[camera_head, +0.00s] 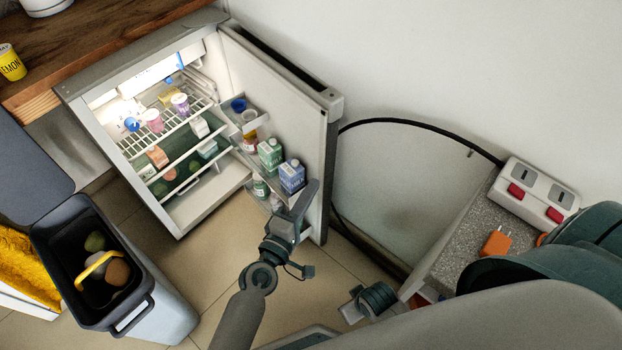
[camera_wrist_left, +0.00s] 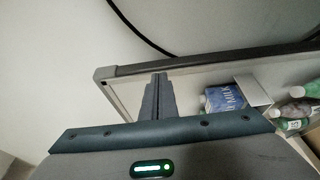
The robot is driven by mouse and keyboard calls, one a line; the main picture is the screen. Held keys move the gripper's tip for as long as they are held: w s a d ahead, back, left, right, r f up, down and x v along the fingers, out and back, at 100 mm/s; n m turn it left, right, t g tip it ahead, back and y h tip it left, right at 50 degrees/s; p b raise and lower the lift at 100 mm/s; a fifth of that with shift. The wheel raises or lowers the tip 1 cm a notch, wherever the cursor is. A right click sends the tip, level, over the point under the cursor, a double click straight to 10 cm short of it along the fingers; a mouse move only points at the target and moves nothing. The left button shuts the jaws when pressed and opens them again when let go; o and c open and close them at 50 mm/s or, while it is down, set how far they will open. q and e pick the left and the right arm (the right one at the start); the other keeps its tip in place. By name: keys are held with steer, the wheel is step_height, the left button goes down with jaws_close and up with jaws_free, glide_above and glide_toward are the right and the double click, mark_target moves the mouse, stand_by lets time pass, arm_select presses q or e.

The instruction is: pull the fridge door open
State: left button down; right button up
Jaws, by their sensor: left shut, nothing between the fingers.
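The fridge (camera_head: 137,178) stands at the upper left with its lit interior showing. Its door (camera_head: 290,90) stands wide open, swung out to the right, with shelves of cartons and bottles on its inner side. My left gripper (camera_head: 309,188) is shut and empty, in front of the door's inner side near its free lower edge. In the left wrist view my shut fingers (camera_wrist_left: 158,88) overlap the door's inner panel (camera_wrist_left: 195,80), beside a blue milk carton (camera_wrist_left: 224,99). Whether they touch the door I cannot tell.
An open bin (camera_head: 140,290) with a lid stands at lower left. A wooden counter (camera_head: 110,25) lies above the fridge. A black cable (camera_head: 400,121) arcs along the wall right of the door. A speckled ledge (camera_head: 455,240) with a socket strip (camera_head: 535,190) is at right.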

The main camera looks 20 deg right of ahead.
arm_select(q)
steer(key=shift+s+a, duration=0.4)
steer(key=shift+s, duration=0.4)
steer(key=shift+s+a, duration=0.35)
steer(key=shift+s, duration=0.4)
steer(key=shift+s+a, duration=0.4)
steer(key=shift+s, duration=0.4)
arm_select(e)
steer(key=shift+w+a+r, duration=0.1)
steer(key=shift+w+r, duration=0.1)
steer(key=shift+w, duration=0.05)
steer(key=shift+s, duration=0.2)
